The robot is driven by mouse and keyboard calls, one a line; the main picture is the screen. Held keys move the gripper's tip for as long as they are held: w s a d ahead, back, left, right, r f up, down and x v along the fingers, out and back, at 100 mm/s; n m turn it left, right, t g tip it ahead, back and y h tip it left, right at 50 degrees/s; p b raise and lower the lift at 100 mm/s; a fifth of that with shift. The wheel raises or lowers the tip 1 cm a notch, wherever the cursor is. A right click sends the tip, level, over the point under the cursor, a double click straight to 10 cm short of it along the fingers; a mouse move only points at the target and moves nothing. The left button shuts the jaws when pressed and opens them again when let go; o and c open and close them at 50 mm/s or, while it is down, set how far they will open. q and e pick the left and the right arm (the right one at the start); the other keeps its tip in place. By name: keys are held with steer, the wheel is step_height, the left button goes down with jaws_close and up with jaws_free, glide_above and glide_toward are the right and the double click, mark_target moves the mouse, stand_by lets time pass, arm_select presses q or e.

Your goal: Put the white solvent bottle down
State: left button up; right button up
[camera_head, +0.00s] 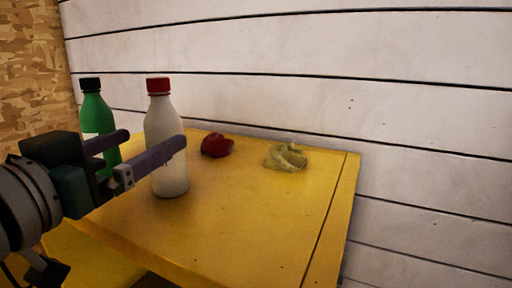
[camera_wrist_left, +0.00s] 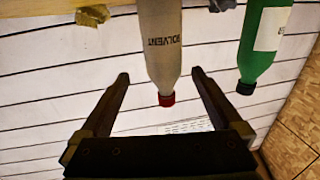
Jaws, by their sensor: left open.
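The white solvent bottle (camera_head: 168,125) with a red cap stands upright on the yellow table (camera_head: 258,210). My left gripper (camera_head: 154,144) is open, with its fingers on either side of the bottle in the head view. In the left wrist view the bottle (camera_wrist_left: 163,45), marked SOLVENT, appears upside down between the two open fingers (camera_wrist_left: 160,85), with a gap visible on each side. My right gripper is in neither view.
A green bottle (camera_head: 97,112) with a black cap stands left of the solvent bottle, close to my left gripper. A dark red object (camera_head: 216,145) and a crumpled yellowish cloth (camera_head: 285,157) lie to the right. The table's front right is clear; a white plank wall (camera_head: 400,100) stands behind.

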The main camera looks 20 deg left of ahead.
arm_select(q)
steer(key=shift+w+a, duration=0.15)
steer(key=shift+w, duration=0.8)
steer(key=shift+w+a, duration=0.2)
steer(key=shift+w, duration=0.8)
steer(key=shift+w+a, duration=0.15)
steer(key=shift+w, duration=0.8)
steer(key=shift+c, duration=0.4)
steer(key=shift+r, duration=0.1)
steer(key=c, duration=1.4)
steer(key=shift+r, duration=0.1)
step_height(320, 180, up, 20)
steer(key=p, duration=0.7)
glide_above(152, 133)
steer(key=w, duration=0.3)
steer(key=shift+s+a, duration=0.15)
steer(key=shift+s, duration=0.1)
